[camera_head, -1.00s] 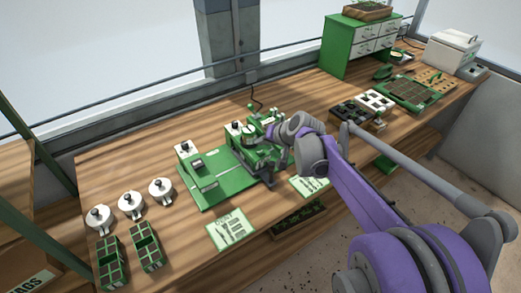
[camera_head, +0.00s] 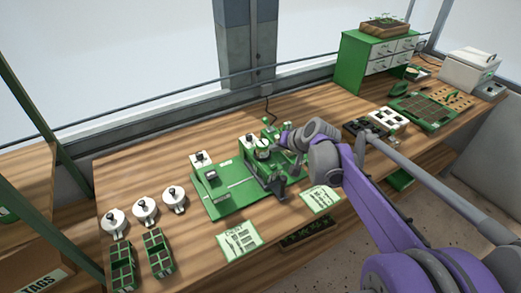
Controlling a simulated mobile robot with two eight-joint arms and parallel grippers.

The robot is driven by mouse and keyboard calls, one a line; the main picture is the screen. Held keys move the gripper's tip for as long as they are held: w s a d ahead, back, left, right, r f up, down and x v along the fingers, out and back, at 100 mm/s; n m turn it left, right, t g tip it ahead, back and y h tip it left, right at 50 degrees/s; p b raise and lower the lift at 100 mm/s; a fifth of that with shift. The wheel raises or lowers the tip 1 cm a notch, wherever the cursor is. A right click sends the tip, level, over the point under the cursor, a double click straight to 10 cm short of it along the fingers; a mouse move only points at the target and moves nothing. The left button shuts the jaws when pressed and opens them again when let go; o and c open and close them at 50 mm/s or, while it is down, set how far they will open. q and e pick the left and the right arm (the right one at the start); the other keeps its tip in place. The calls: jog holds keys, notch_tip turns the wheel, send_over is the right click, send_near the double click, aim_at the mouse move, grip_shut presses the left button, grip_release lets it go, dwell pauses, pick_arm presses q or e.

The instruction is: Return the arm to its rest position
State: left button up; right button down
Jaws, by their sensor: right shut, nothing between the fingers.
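My right arm, purple and grey, reaches in from the lower right over the bench. The gripper is shut and empty. Whether the fingertips touch the machine is unclear. The wrist hides part of the machine's right side. My left gripper is not in view.
White lidded pots (camera_head: 145,210) and green cell trays (camera_head: 158,252) stand at left. Instruction cards (camera_head: 239,240) lie at the front edge. A green drawer cabinet (camera_head: 352,62), a seed tray (camera_head: 423,108) and a white box (camera_head: 468,68) are at right. Bare wood lies behind the machine.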

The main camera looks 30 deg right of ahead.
jog(key=s+a+f+n+g, duration=0.1)
jog(key=s+a+f+n, duration=0.1)
jog(key=s+a, duration=0.3)
jog(key=s+a+f+n+g+h, duration=0.1)
jog(key=s+a+f, duration=0.3)
jog(key=s, duration=0.8)
jog(key=s+a+f+n+g, duration=0.1)
jog(key=s+a+f+n, duration=0.2)
jog(key=s+a, duration=0.3)
jog(key=s+n, duration=0.1)
jog(key=s, duration=0.2)
jog(key=shift+f+h, duration=0.15)
jog(key=shift+h, duration=0.15)
jog(key=shift+w, duration=0.1)
jog(key=shift+d, duration=0.15)
